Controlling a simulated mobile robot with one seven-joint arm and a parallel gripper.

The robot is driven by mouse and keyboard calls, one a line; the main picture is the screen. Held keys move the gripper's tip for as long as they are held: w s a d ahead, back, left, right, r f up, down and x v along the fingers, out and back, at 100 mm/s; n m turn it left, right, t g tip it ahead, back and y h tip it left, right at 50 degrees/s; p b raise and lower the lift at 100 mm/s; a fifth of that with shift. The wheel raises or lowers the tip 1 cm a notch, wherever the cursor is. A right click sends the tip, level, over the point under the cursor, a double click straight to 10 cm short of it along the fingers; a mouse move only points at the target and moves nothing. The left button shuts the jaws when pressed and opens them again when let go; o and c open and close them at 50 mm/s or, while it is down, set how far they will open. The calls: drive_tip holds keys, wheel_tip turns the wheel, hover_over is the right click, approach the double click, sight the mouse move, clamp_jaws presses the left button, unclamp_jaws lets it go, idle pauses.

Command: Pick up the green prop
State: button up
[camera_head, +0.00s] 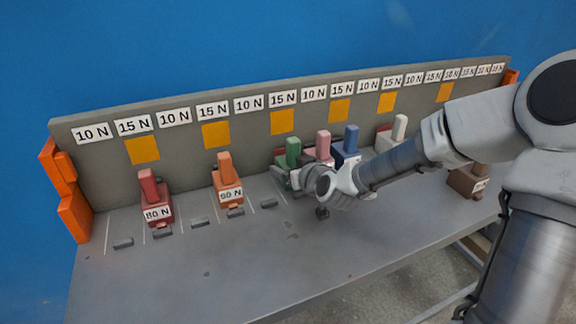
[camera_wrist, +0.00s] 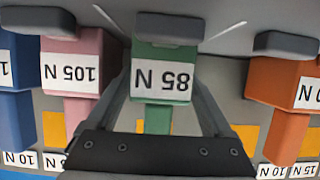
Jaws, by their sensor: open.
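The green prop (camera_head: 293,152) stands upright on the grey bench against the back panel, between the orange and pink props. In the head view my gripper and wrist hide its lower part. In the wrist view the green prop (camera_wrist: 164,56) is in the middle, upside down, with a white label reading 85 N. My gripper (camera_wrist: 162,92) is open, one finger showing on each side of the green prop. Whether the fingers touch it cannot be told. In the head view my gripper (camera_head: 303,183) is right at the prop's front.
The orange prop (camera_head: 226,185) and red prop (camera_head: 155,196) stand to the left. The pink prop (camera_head: 322,146) and blue prop (camera_head: 349,143) stand close on the right, then a white (camera_head: 399,128) and a brown one (camera_head: 464,179). The bench front (camera_head: 215,275) is mostly clear.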

clamp_jaws()
idle(0.4)
drive_tip(key=shift+s+r, duration=0.1)
drive_tip(key=shift+r, duration=0.3)
